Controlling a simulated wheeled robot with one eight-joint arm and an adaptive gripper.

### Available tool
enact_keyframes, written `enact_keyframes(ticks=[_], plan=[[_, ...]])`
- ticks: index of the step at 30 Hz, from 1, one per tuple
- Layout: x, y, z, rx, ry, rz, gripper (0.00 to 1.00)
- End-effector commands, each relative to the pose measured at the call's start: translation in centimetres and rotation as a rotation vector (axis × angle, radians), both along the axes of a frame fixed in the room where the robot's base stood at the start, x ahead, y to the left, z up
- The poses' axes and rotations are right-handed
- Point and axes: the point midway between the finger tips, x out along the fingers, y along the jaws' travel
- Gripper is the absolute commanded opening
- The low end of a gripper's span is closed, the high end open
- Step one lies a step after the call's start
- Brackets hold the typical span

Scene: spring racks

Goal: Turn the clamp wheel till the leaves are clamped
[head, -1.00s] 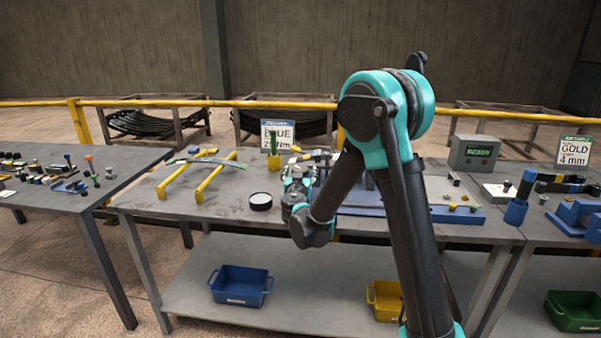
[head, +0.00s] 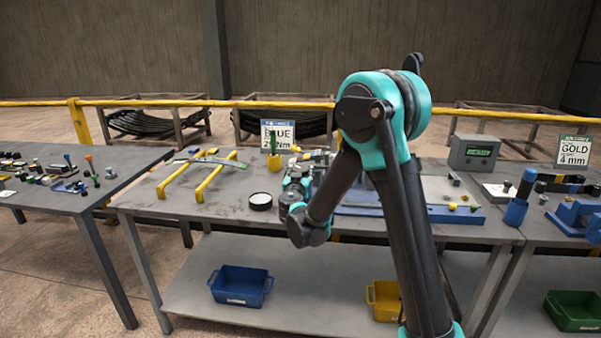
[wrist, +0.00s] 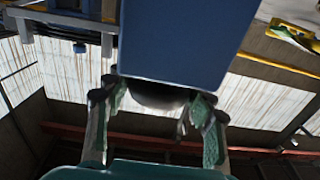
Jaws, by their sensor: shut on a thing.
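In the wrist view my gripper (wrist: 156,98) has its two green-padded fingers on either side of a dark rounded part, apparently the clamp wheel (wrist: 160,94). The part sits against a big blue block (wrist: 188,45) that fills the upper middle, and most of it is hidden behind the block. In the head view my gripper (head: 297,184) is at the left end of the blue fixture (head: 372,211) on the middle bench. My arm covers part of the fixture, so the wheel and any leaves in the clamp cannot be made out there.
A leaf strip (head: 207,160) lies across two yellow rails (head: 211,183) on the left of the bench. A round black-rimmed dish (head: 260,201) and a yellow cup (head: 273,162) stand near my gripper. A grey display box (head: 474,152) stands to the right.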

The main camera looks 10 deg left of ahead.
Motion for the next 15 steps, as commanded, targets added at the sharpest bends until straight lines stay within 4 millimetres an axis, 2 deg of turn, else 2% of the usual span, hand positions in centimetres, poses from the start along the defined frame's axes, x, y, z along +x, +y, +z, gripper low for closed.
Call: enact_keyframes(ticks=[8, 15], plan=[[-0.03, 0.3, -0.02, 0.0, 0.0, -0.162, 0.26], [0.02, 0.29, -0.04, 0.0, 0.0, -0.384, 0.26]])
